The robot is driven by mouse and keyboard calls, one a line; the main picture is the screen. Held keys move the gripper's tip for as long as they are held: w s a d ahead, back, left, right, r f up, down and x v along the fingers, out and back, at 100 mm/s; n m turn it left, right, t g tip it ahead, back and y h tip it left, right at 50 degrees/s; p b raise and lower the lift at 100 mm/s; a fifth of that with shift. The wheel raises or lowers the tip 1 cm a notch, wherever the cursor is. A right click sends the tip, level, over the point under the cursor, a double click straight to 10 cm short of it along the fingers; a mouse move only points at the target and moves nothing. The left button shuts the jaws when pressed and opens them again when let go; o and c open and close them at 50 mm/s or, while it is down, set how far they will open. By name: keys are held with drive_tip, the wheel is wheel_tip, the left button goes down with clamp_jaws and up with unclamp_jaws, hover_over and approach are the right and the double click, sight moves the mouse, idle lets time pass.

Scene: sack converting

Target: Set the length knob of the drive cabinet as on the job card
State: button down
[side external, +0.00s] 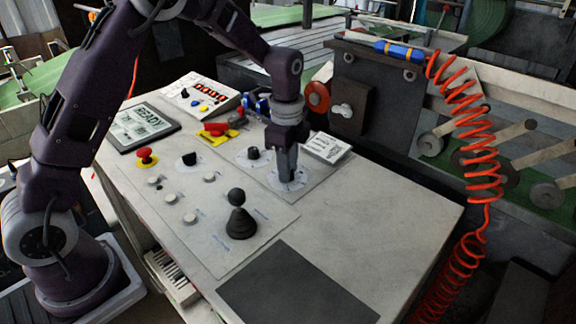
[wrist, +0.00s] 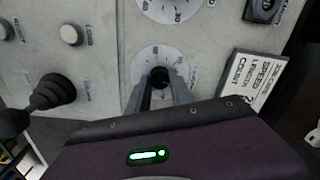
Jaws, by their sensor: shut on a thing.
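My gripper (side external: 288,177) points down at the cabinet top, its fingers closed around a small black knob. In the wrist view the knob (wrist: 159,77) shows between the fingertips, at the middle of a round white dial (wrist: 147,62) with printed numbers. The fingers hide part of the dial, and I cannot tell the knob's setting. The job card (side external: 326,148) stands tilted just right of the gripper; in the wrist view it (wrist: 250,84) shows the words speed, length and count. Its values are partly cut off by my gripper.
A second dial with a black knob (side external: 253,153) sits left of the gripper. A black joystick (side external: 240,222), a red mushroom button (side external: 146,157) and several white buttons are on the panel. A display reading READY (side external: 143,127) lies at the left. A dark mat (side external: 297,286) covers the front.

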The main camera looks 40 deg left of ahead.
drive_tip(key=shift+n, duration=0.3)
drive_tip(key=n, duration=0.5)
drive_tip(key=shift+w+n, duration=0.1)
drive_tip(key=shift+n, duration=0.3)
drive_tip(key=n, duration=1.1)
drive_tip(key=shift+w+n+g, duration=0.1)
drive_tip(key=shift+n+g, duration=0.2)
drive_tip(key=shift+n, duration=0.1)
drive_tip(key=n, duration=0.5)
drive_tip(key=shift+a, duration=0.1)
drive_tip(key=shift+n, duration=0.4)
drive_tip(key=c, duration=1.1)
unclamp_jaws()
drive_tip(key=shift+c, duration=0.2)
